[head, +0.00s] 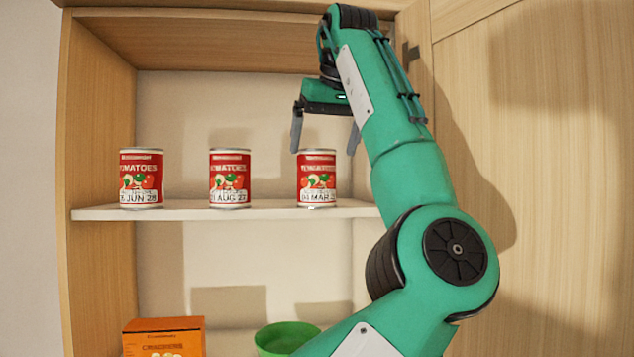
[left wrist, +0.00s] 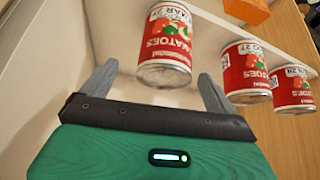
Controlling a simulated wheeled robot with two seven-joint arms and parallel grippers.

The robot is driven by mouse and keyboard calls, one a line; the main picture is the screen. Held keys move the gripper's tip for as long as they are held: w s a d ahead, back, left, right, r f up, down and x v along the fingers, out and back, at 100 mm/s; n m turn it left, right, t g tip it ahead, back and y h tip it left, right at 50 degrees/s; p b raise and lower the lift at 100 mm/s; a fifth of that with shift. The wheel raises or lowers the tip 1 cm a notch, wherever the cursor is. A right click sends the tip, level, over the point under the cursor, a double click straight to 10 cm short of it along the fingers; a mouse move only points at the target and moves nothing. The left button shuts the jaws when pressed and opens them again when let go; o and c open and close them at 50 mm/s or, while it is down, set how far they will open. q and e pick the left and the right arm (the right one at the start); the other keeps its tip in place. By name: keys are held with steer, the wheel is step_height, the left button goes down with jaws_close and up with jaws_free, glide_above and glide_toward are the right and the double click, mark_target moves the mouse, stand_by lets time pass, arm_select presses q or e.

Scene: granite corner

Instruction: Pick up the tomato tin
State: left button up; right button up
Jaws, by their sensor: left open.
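Three red-and-white tomato tins stand upright in a row on the cupboard shelf. The left tin (head: 141,178) reads JUN 28, the middle tin (head: 230,178) reads AUG 27, and the right tin (head: 317,178) shows MAR with its year hard to read. My left gripper (head: 325,146) is open and empty, its fingers pointing down at the top of the right tin. In the left wrist view the right tin (left wrist: 166,45) appears just beyond and between the open fingertips (left wrist: 158,74). I cannot tell whether they touch it. My right gripper is not in view.
The white shelf (head: 185,211) has gaps between the tins. Below are an orange crackers box (head: 164,338) and a green bowl (head: 286,338). A wooden side wall (head: 98,120) bounds the left, a wooden panel (head: 560,150) the right, and a wooden board (head: 220,42) the top.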

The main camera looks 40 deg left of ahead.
mark_target(316, 164)
arm_select(q)
steer(key=shift+s+f, duration=0.1)
steer(key=shift+f, duration=0.05)
steer(key=shift+a+f+p, duration=0.35)
steer(key=shift+f+p, duration=0.05)
steer(key=shift+f, duration=0.1)
steer(key=p+x, duration=0.1)
steer(key=x, duration=0.2)
steer(key=shift+a, duration=0.25)
steer(key=shift+a+f, duration=0.2)
steer(key=shift+f, duration=0.15)
steer(key=shift+d, duration=0.15)
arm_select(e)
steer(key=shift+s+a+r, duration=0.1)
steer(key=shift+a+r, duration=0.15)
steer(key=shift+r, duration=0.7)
arm_select(q)
steer(key=shift+c, duration=0.2)
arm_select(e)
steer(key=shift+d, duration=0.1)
arm_select(q)
steer(key=c, duration=1.4)
steer(key=shift+o, duration=0.2)
